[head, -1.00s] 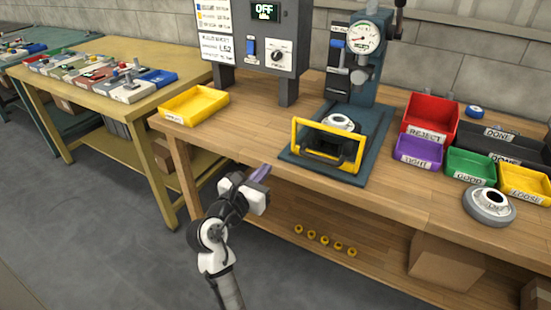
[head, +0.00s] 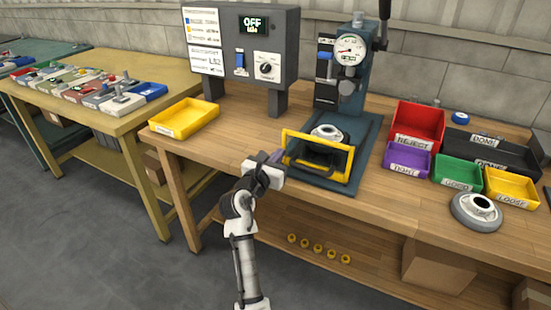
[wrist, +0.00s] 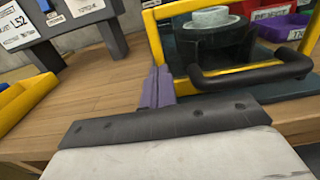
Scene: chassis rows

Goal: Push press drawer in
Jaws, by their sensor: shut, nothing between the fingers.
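The press (head: 362,85) stands on the wooden bench with a dial gauge on its column. Its drawer (head: 345,165) has a yellow frame and a dark handle, and sticks out at the front of the teal base. A round light part (head: 327,132) sits inside it. The wrist view shows the yellow frame, the dark handle (wrist: 255,72) and the part (wrist: 208,18) close up. My gripper (head: 276,156) is shut and empty, just left of the drawer frame. In the wrist view its purple fingers (wrist: 157,88) are together left of the handle; contact is unclear.
A control box (head: 242,48) reading OFF stands behind. A yellow tray (head: 183,120) is at left. Reject (head: 418,122), purple (head: 406,158), green and yellow bins stand at right, near a grey round part (head: 476,212). The bench between yellow tray and press is clear.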

